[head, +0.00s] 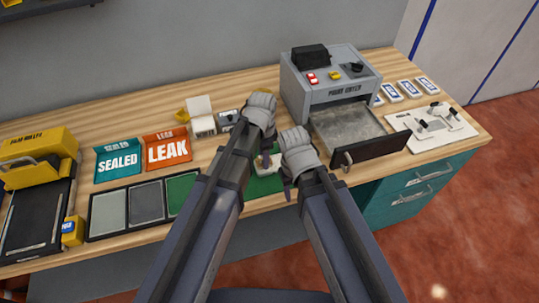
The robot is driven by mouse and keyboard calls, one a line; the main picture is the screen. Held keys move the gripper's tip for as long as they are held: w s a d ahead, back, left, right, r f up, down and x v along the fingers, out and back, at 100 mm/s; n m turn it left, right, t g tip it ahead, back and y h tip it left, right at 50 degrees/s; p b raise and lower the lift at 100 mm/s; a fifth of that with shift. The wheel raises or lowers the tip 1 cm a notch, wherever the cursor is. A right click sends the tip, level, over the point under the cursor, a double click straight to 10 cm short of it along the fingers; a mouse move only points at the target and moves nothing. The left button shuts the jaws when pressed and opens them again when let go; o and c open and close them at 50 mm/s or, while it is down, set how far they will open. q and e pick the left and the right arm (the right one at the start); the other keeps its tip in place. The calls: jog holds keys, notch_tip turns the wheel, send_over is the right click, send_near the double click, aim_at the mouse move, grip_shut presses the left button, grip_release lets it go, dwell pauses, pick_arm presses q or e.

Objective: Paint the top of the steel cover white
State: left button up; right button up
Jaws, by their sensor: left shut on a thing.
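My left gripper (265,135) is over the green mat (262,185) in the middle of the bench. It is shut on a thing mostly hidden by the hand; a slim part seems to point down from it. Below it a small pale piece (267,166) lies on the mat, partly hidden by my arms. I cannot tell whether this is the steel cover or whether its top has paint on it. My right gripper (289,180) is close beside the pale piece on the right; its fingers are too hidden to show open or shut.
The grey machine (328,90) stands at the back right with its drawer (349,132) pulled out towards me. A white board (432,127) with several handled parts lies right of it. SEALED (118,160) and LEAK (167,151) trays and a yellow press (40,150) stand left.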

pick_arm(q)
jog(key=shift+a, duration=0.15)
jog(key=shift+s+a+f, duration=0.1)
jog(key=shift+s+a, duration=0.2)
jog(key=shift+a, duration=0.4)
jog(key=shift+s+a, duration=0.25)
jog(key=shift+a, duration=0.4)
notch_tip(320, 180, up, 6)
jog(key=p, duration=0.6)
notch_tip(320, 180, up, 3)
jog(key=p, duration=0.2)
jog(key=shift+p, duration=0.4)
